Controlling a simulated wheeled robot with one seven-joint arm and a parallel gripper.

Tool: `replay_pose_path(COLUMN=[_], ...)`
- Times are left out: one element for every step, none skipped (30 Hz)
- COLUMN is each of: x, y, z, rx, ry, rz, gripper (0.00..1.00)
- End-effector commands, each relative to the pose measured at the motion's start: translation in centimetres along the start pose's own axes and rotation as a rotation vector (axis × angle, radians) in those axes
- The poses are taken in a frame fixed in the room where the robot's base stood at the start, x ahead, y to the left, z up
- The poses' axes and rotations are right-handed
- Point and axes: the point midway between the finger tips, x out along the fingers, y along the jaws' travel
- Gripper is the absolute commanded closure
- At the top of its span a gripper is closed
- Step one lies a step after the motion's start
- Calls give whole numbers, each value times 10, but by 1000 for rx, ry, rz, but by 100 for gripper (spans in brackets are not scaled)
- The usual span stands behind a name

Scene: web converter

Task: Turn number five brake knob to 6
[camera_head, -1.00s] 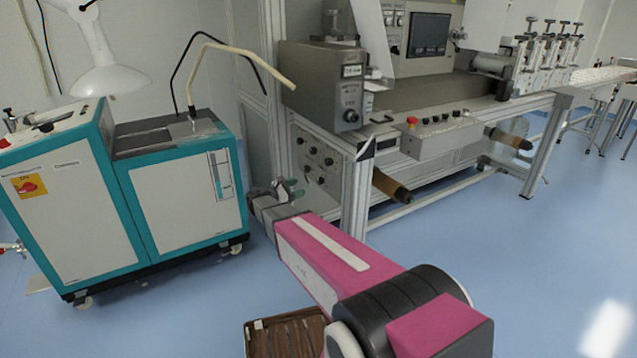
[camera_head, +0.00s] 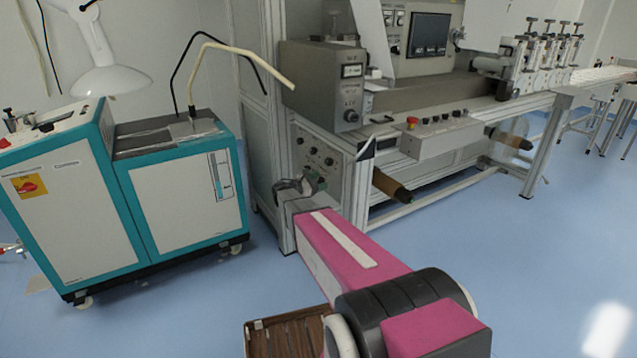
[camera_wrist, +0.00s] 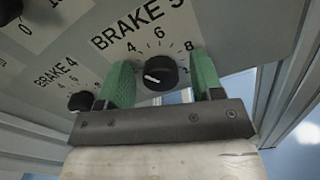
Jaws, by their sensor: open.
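The brake 5 knob (camera_wrist: 162,73) is round and black, in the middle of the wrist view. Its printed label reads BRAKE and a partly cut digit that looks like 5. The numbers 4, 6 and 8 show around it. A white mark on the knob points to the left, below the 4. My gripper (camera_wrist: 160,62) is open, with one green finger on each side of the knob; I cannot tell whether either touches it. In the head view my gripper (camera_head: 302,184) is at the lower part of the grey knob panel (camera_head: 303,145).
The brake 4 knob (camera_wrist: 80,101) sits just left of my left finger. Another knob (camera_wrist: 10,10) is at the upper left corner. In the head view a brown roller (camera_head: 391,186) sticks out right of the panel, and a teal cabinet (camera_head: 185,205) stands left.

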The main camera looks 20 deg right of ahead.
Motion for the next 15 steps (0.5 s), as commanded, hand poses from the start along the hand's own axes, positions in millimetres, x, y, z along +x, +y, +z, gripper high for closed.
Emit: replay_pose_path(x=[0, 0, 0, 0, 0, 0, 0, 0, 0, 0, 0, 0, 0, 0, 0], y=[0, 0, 0, 0, 0, 0, 0, 0, 0, 0, 0, 0, 0, 0, 0], z=[0, 0, 0, 0, 0, 0, 0, 0, 0, 0, 0, 0, 0, 0, 0], rx=[0, 0, 0, 0, 0, 0, 0, 0, 0, 0, 0, 1, 2, 4, 9], ry=[0, 0, 0, 0, 0, 0, 0, 0, 0, 0, 0, 0, 0, 0, 0], rz=[0, 0, 0, 0, 0, 0, 0, 0, 0, 0, 0, 0, -1, -1, -1], gripper=[40, 40, 40, 49, 59, 72, 82, 89, 89, 89, 89, 89, 89, 89, 89])
